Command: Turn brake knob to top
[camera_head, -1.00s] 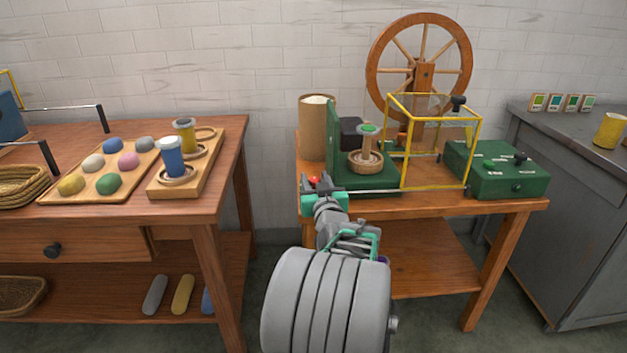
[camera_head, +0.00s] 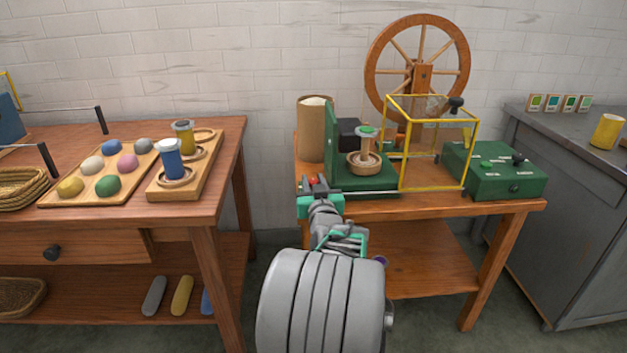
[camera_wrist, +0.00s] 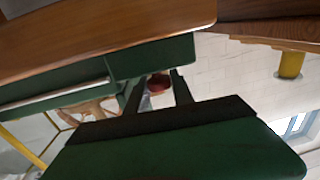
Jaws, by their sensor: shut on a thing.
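A small red knob, apparently the brake knob (camera_head: 314,181), sits at the front left corner of the green spinning machine base (camera_head: 365,183). My gripper (camera_wrist: 156,90) is at that corner, and its body hides part of it in the head view. In the wrist view the red knob (camera_wrist: 158,80) lies between my two dark fingers, which are shut on it. Any mark on the knob showing which way it points is too small or hidden.
A yellow frame guard (camera_head: 433,187) and spoked wooden wheel (camera_head: 370,68) stand on the machine table. A green box (camera_head: 510,187) is at its right. A brown cylinder (camera_head: 313,135) stands behind the base's left side. A wooden table (camera_head: 225,160) with trays is left, across a gap.

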